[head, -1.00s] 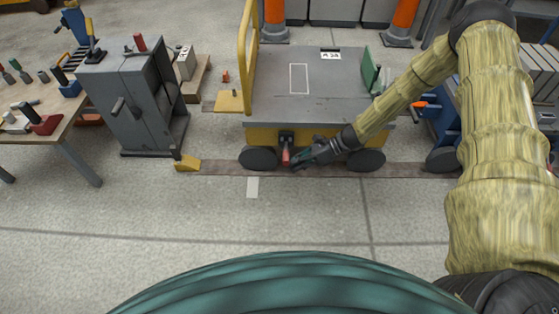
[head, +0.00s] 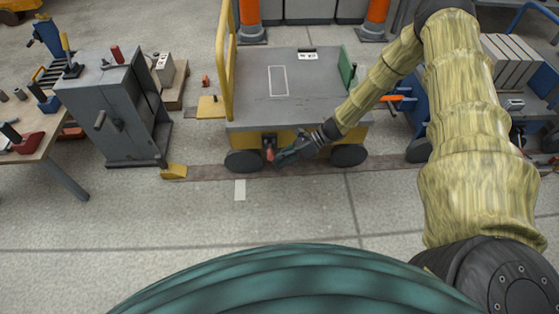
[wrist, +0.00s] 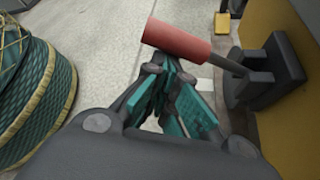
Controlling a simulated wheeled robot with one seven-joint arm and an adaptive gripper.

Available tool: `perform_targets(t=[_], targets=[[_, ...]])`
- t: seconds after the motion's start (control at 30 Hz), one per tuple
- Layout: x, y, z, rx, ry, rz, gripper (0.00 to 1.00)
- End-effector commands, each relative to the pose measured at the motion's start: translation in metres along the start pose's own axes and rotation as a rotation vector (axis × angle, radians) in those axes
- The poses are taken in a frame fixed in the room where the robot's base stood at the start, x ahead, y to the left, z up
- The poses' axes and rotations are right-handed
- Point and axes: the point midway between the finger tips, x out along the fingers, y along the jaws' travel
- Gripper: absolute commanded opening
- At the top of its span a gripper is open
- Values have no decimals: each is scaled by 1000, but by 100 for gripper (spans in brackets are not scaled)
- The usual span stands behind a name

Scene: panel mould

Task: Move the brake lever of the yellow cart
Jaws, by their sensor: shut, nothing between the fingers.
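The yellow cart (head: 310,92) has a grey deck, a yellow push handle at its left end and dark wheels. Its brake lever has a red grip (head: 269,152) on the yellow front side, between the wheels. In the wrist view the red grip (wrist: 177,40) sits on a thin rod from a dark bracket (wrist: 268,72) on the yellow side. My gripper (head: 279,157) is at the right of the grip in the head view. Its teal-padded fingers (wrist: 172,75) are shut and empty, with the tips close under the grip. I cannot tell whether they touch it.
A grey cabinet (head: 108,108) with levers stands left of the cart, and a workbench (head: 45,155) is further left. A yellow wedge (head: 174,171) lies on the floor strip. A blue cart (head: 420,125) stands at the right. The floor in front is clear.

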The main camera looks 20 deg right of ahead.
Motion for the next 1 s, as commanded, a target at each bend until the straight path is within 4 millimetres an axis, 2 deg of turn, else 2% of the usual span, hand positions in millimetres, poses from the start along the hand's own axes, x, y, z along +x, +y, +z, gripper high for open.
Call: perform_targets(t=[0.27,0.57,0.63,1.0], targets=[[2,0,-4,0,0,0,0],[15,-3,-39,3,-1,0,0],[0,-2,-32,-1,-2,-3,0],[-57,-6,-31,-3,2,3,0]])
